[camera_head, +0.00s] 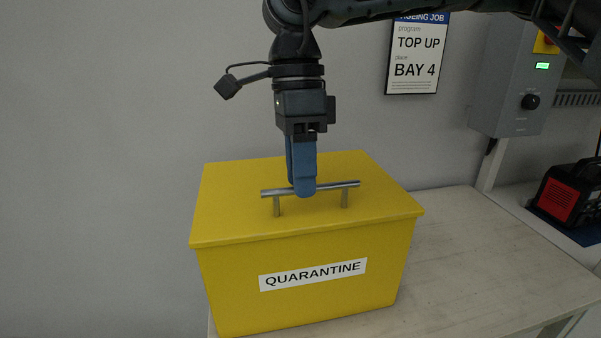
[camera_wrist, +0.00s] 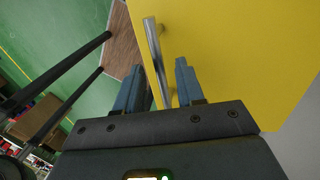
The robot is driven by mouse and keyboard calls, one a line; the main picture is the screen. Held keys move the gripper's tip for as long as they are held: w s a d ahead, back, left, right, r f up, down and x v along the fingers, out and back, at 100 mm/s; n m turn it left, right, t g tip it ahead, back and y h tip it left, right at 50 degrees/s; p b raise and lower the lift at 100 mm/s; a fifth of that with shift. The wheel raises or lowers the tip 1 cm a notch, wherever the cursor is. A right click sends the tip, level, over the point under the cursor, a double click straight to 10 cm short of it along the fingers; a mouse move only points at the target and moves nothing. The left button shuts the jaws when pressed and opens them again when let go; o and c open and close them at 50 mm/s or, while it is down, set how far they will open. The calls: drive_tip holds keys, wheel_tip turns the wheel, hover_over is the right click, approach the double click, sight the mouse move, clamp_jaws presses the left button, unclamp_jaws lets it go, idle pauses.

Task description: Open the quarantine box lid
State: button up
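The yellow quarantine box (camera_head: 240,290) sits on a pale bench, its label facing me and its lid (camera_head: 235,210) shut. A metal bar handle (camera_head: 338,187) on two posts stands on the lid. My gripper (camera_head: 303,190) points down at the left-middle part of the bar, and its near blue finger hides a piece of it. In the wrist view the handle (camera_wrist: 154,50) runs between the two fingers of my gripper (camera_wrist: 158,82). The fingers are apart, with a clear gap between the bar and the right finger. The left finger is close to the bar; contact cannot be told.
The bench top (camera_head: 480,240) is clear to the right of the box. A grey control cabinet (camera_head: 505,85) and a notice (camera_head: 416,55) are on the wall behind. A red and black device (camera_head: 568,193) stands at the far right.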

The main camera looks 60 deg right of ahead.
drive_tip(key=shift+c, duration=0.4)
clamp_jaws()
